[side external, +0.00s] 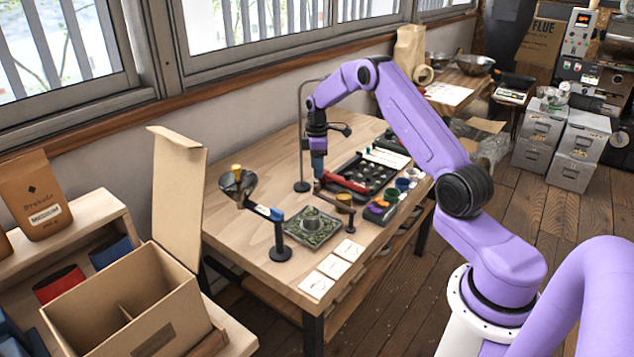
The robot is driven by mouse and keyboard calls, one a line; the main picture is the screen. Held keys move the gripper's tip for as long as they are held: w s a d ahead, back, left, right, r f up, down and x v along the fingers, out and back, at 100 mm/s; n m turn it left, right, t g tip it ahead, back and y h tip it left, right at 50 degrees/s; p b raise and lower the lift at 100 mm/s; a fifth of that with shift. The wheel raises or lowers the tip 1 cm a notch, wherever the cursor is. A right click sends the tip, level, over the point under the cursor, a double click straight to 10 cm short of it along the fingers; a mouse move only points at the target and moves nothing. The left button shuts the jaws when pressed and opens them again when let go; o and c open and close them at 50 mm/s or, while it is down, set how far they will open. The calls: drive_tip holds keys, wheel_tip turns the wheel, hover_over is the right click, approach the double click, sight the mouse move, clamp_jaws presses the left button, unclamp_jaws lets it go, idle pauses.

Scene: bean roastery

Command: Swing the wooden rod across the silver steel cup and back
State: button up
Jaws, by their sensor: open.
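A silver, bowl-like steel cup (229,184) stands at the left of the wooden table. A short yellowish-brown piece (237,171) shows at its rim; I cannot tell whether it is the wooden rod.
A green-filled tray (313,236) lies in front of my gripper, with white cards (316,285) along the front edge. A red bar (346,183), a black tray (383,172) and small coloured cups stand right. A thin dark stand (300,135) rises behind. An open cardboard box (150,290) is front left.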

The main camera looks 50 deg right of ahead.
sight(317, 185)
drive_tip(key=shift+f, duration=3)
clamp_jaws()
